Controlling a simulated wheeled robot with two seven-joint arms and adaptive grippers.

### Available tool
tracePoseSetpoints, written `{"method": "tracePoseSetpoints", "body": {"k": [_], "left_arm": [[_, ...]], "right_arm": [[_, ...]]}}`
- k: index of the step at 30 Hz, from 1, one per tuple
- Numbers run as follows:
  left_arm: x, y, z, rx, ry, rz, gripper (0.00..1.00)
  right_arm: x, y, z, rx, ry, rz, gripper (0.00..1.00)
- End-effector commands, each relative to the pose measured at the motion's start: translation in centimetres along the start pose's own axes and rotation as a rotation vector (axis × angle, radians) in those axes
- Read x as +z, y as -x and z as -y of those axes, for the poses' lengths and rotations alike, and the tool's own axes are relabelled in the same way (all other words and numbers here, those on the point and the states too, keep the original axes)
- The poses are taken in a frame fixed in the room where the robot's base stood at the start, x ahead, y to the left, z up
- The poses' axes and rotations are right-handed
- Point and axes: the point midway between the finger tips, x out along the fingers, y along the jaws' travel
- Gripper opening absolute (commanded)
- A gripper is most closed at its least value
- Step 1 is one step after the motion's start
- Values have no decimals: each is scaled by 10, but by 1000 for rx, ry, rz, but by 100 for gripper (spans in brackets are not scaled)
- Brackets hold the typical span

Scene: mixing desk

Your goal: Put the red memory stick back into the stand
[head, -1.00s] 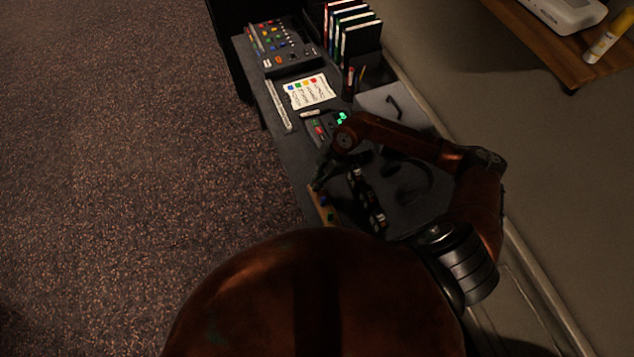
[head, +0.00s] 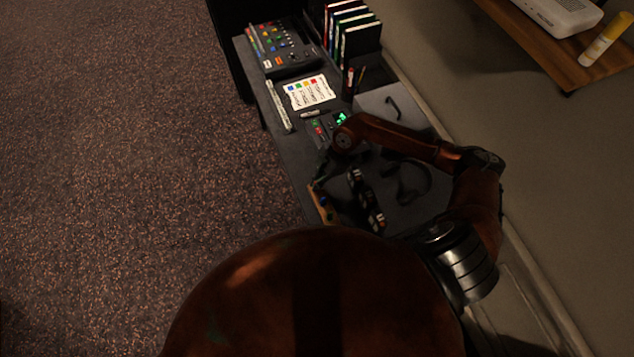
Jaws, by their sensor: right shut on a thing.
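The wooden stand (head: 319,204) lies at the near left edge of the desk, in the lower middle of the head view. Small dark and coloured sticks show on it, too small to tell apart. My right gripper (head: 319,181) is just above the far end of the stand, pointing down, and is shut. The red memory stick cannot be made out; the dark fingers hide what is between them. I cannot tell whether the held thing touches the stand. My left gripper is out of view.
A keypad with green lights (head: 341,119) lies just beyond my right arm. A colour-marked sheet (head: 309,93), a mixer (head: 287,50), a pen cup (head: 349,84) and upright binders (head: 361,40) stand farther back. Headphones (head: 413,186) and a dark strapped object (head: 364,201) lie right of the stand.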

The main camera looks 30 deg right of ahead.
Motion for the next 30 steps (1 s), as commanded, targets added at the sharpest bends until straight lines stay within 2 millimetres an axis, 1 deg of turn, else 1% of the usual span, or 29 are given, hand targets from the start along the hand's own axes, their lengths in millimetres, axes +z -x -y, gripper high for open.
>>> {"method": "tracePoseSetpoints", "body": {"k": [27,28,30], "left_arm": [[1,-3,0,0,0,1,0],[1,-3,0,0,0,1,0],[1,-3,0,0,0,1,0]], "right_arm": [[4,-11,0,0,-1,0,0],[4,-10,0,0,-1,0,8],[4,-10,0,0,-1,0,13]]}}
